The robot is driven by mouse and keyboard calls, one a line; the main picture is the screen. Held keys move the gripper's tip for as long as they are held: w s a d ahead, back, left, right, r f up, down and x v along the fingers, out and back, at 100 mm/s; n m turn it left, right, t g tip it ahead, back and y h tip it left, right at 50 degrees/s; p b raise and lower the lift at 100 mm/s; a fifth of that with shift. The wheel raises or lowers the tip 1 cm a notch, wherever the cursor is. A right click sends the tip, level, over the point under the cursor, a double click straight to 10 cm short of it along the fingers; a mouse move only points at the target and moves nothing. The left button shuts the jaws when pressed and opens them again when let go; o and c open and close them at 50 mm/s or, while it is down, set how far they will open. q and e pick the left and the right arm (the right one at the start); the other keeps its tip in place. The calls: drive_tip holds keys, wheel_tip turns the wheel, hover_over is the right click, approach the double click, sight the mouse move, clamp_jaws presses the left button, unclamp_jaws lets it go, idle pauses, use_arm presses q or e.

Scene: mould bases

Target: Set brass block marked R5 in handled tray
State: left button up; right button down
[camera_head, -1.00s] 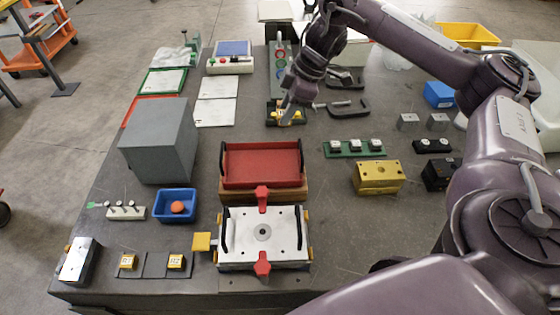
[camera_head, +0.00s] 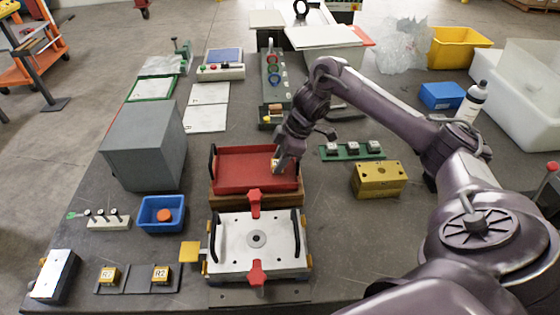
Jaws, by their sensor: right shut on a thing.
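The handled tray (camera_head: 232,178) is red with black handles at its left and right ends, and sits on a brown wooden base. My right gripper (camera_head: 281,168) is at the tray's right part, low over its floor, shut on a small brass block (camera_head: 275,163) with a pale marked face. The fingers hide much of the block and I cannot read its marking. I cannot tell whether it touches the tray floor. My left gripper is not in view.
A white mould plate (camera_head: 233,247) with red clamps lies in front of the tray. Two marked brass blocks (camera_head: 160,273) sit at front left. A grey box (camera_head: 142,150) stands left; a yellow block (camera_head: 378,180) and green strip (camera_head: 350,150) lie right.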

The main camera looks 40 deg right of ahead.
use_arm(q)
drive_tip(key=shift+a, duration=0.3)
use_arm(e)
drive_tip(key=shift+f, duration=0.1)
drive_tip(key=c, duration=1.1)
unclamp_jaws()
drive_tip(key=shift+f, duration=0.1)
drive_tip(key=shift+o, duration=0.2)
drive_tip(key=shift+r, duration=0.25)
drive_tip(key=p+v, duration=0.3)
drive_tip(key=v, duration=0.8)
drive_tip(key=shift+a, duration=0.1)
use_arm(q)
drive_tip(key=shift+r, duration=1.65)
use_arm(e)
drive_tip(key=shift+s+d+r, duration=0.2)
drive_tip(key=shift+r, duration=0.15)
